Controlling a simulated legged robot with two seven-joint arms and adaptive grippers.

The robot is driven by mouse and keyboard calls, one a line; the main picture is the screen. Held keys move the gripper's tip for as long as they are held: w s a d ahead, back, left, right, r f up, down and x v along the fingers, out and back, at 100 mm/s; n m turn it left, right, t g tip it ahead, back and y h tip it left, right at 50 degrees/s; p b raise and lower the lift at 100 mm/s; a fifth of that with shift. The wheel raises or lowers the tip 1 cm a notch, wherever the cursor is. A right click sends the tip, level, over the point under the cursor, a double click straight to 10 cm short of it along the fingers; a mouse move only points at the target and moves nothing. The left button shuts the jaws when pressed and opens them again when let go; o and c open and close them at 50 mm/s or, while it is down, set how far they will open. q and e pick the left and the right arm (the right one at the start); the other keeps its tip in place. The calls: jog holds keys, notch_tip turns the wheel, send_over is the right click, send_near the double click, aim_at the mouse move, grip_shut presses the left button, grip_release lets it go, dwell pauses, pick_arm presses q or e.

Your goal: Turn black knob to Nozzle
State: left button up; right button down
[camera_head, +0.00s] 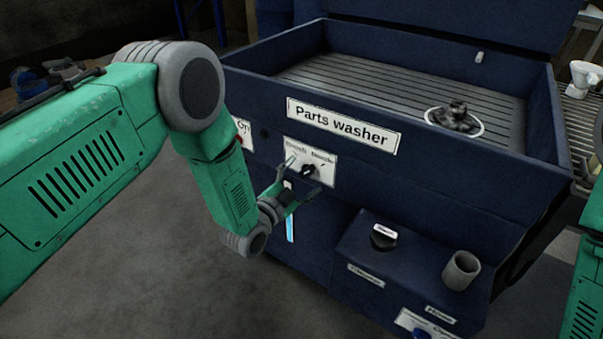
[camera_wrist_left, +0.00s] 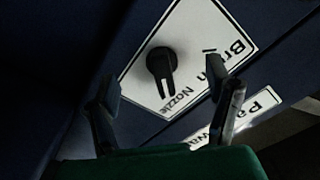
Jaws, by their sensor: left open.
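The black knob (camera_head: 308,170) sits on a white label plate (camera_head: 325,178) on the front of the dark blue parts washer (camera_head: 420,180). The plate reads Brush on the left and Nozzle on the right. In the left wrist view the knob (camera_wrist_left: 161,66) shows whole, and its narrow end with a white line lies toward the Nozzle word. My left gripper (camera_head: 304,177) is open in front of the plate. In the left wrist view its fingers (camera_wrist_left: 163,80) stand apart on either side of the knob; contact is not visible. My right gripper is out of view.
A Parts washer sign (camera_head: 342,124) is above the plate. A lower box carries another black knob (camera_head: 383,238) and a grey cylindrical cup (camera_head: 461,270). A dark part (camera_head: 457,117) lies on the ribbed washer bed. The floor at left front is clear.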

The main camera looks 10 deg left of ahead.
pick_arm(q)
jog(key=shift+s+a, duration=0.1)
jog(key=p+v, duration=0.3)
jog(key=v, duration=0.3)
jog(key=shift+s, duration=0.4)
jog(key=shift+a, duration=0.1)
jog(key=s+a+f+n+g+y, duration=0.25)
jog(key=s+a+f+g, duration=0.2)
jog(key=s, duration=0.35)
jog(key=s+a+f+n+g+y, duration=0.2)
jog(key=s+a+f+n+g, duration=0.15)
jog(key=s+f+g, duration=0.35)
jog(key=s+a+n+g+y, duration=0.1)
jog(key=s+n+g, duration=0.1)
jog(key=s, duration=0.7)
jog(key=s+a+r+n+g, duration=0.1)
jog(key=s+a+n+g, duration=0.1)
jog(key=s, duration=0.8)
jog(key=shift+s+a+n+g+y, duration=0.2)
jog(key=shift+s+n+g+y, duration=0.2)
jog(key=shift+n, duration=0.3)
